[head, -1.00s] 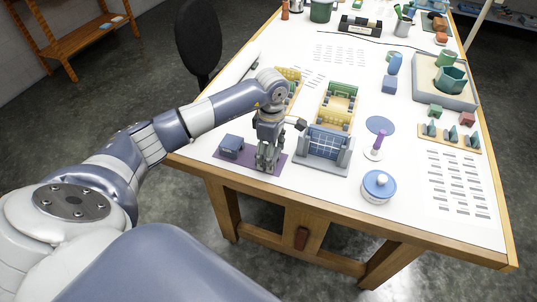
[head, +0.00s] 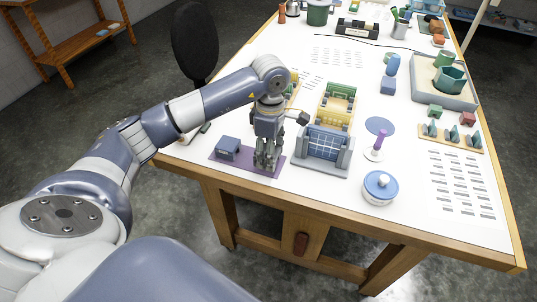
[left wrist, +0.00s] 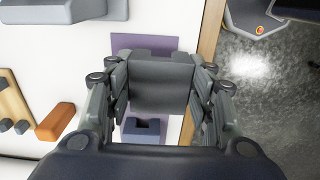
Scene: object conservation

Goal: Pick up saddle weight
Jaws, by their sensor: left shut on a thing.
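My left gripper (head: 267,162) points down over the right part of a purple mat (head: 246,168) near the table's front edge. In the left wrist view its fingers (left wrist: 162,90) are shut on a dark grey block (left wrist: 163,85), which I take to be the saddle weight. The fingers hide most of this block in the head view. I cannot tell whether it touches the mat. A blue-grey notched block (head: 228,148) sits on the mat's left part, apart from the gripper. It also shows in the left wrist view (left wrist: 143,132). My right gripper is not in view.
A blue gate-like model (head: 325,143) stands just right of the gripper, with a yellow-green model (head: 337,105) behind it. A blue-lidded round pot (head: 379,187) and a purple-stemmed stand (head: 376,146) are farther right. The table edge is close in front.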

